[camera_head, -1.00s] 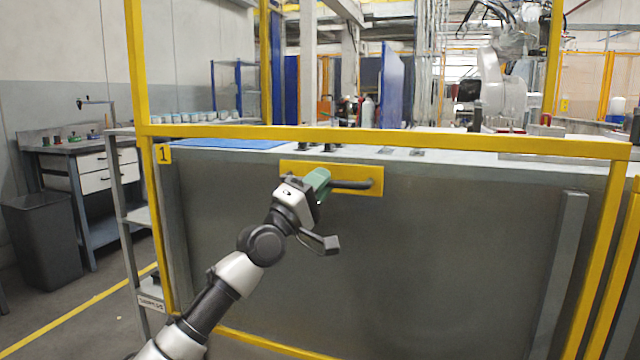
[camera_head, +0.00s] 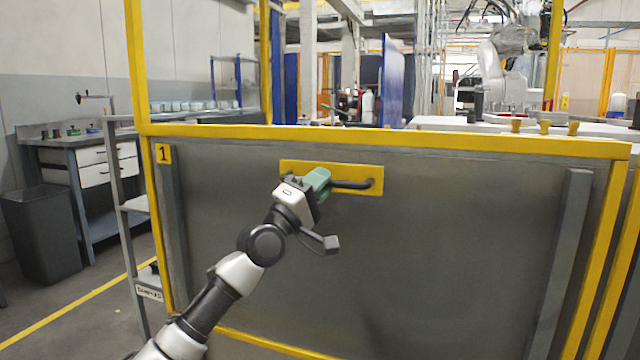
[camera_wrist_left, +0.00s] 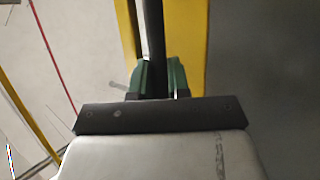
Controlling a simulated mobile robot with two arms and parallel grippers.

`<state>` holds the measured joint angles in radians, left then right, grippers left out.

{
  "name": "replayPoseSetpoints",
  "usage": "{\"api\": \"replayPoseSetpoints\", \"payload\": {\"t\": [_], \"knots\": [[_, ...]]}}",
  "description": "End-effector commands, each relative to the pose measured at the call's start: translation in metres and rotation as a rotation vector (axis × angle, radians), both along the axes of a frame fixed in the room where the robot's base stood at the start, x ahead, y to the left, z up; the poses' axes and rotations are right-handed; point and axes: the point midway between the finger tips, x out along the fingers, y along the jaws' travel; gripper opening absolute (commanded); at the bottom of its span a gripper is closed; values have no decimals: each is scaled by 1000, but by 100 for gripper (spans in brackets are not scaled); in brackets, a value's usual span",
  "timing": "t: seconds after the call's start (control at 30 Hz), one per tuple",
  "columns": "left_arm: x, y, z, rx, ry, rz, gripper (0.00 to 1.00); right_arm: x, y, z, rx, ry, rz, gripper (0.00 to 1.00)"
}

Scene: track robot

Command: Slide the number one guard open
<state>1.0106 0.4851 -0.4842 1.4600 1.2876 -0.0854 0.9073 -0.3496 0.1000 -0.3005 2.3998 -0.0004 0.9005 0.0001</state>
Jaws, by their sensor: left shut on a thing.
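The number one guard is a grey panel (camera_head: 430,240) in a yellow frame, with a yellow "1" label (camera_head: 163,154) at its upper left. A dark bar handle (camera_head: 352,184) sits on a yellow plate (camera_head: 345,169) high on the panel. My left gripper (camera_head: 319,180), with green fingers, is shut on the handle's left part. In the left wrist view, the green fingers (camera_wrist_left: 161,78) lie on either side of the dark handle (camera_wrist_left: 153,45), in front of the yellow plate (camera_wrist_left: 184,40). The hand hides the handle's left end. My right gripper is not in view.
A grey shelf rack (camera_head: 130,205) stands close to the guard's left edge. A dark bin (camera_head: 42,230) and a workbench (camera_head: 80,160) stand further left. Behind the guard are a white worktop (camera_head: 470,124) and a white robot arm (camera_head: 500,75). Floor shows at lower left.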

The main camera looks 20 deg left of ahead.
Motion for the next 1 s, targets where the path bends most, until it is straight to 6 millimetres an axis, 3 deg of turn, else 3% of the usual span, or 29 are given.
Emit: {"api": "replayPoseSetpoints", "payload": {"t": [0.17, 0.2, 0.37, 0.77, 1.0], "knots": [[0, -2, -2, 3, 4, -3, 0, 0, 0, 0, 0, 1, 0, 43], [0, -2, -2, 3, 4, -3, 18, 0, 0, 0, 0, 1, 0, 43], [0, -1, -1, 2, 3, -2, 42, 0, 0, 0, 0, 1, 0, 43], [-6, 3, -4, -1, 3, -1, 42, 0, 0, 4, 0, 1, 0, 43], [-35, 20, -25, 2, 5, 1, 42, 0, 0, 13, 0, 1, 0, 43]]}}
